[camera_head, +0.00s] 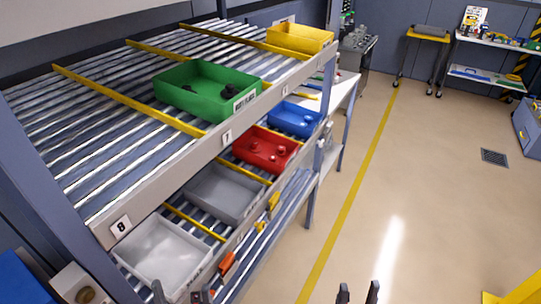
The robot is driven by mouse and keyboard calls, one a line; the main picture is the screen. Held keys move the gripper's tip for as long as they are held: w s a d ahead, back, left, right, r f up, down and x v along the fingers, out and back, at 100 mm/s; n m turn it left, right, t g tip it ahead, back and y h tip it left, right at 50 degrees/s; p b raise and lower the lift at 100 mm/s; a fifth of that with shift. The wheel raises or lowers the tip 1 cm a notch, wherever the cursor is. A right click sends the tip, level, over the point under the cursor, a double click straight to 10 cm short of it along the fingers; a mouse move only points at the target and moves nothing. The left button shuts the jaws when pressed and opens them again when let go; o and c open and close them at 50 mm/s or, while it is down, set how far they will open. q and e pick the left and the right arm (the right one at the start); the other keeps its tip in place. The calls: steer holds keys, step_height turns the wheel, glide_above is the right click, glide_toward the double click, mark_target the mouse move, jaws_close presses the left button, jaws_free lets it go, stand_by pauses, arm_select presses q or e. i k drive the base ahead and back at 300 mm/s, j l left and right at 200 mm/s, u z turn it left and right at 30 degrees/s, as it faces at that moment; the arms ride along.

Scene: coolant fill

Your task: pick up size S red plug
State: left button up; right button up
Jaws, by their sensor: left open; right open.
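Several small red plugs (281,149) lie in the red bin (262,161) on the lower level of the roller rack. They are tiny in this view, and I cannot tell which one is size S. My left gripper (181,295) shows only its dark fingertips at the bottom edge, in front of the white bin and well short of the red bin. It is open, with nothing seen between its fingers. My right gripper (358,293) shows two dark fingertips over the floor at the bottom edge. It is open and empty, far from the red bin.
A blue bin (296,118), grey bin (222,194) and white bin (165,252) share the lower level. Above are a green bin (206,91) with dark parts and a yellow bin (299,38). The upper shelf overhangs the lower bins. The floor (430,190) at right is clear.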

mark_target(281, 151)
steer(key=i+l, duration=0.3)
steer(key=i+l+u, duration=0.1)
steer(key=i+l, duration=0.15)
steer(key=l, duration=0.25)
steer(key=i+l, duration=0.25)
steer(key=l, duration=0.15)
steer(key=i+l+u, duration=0.15)
steer(key=l, duration=0.3)
steer(key=i, duration=0.1)
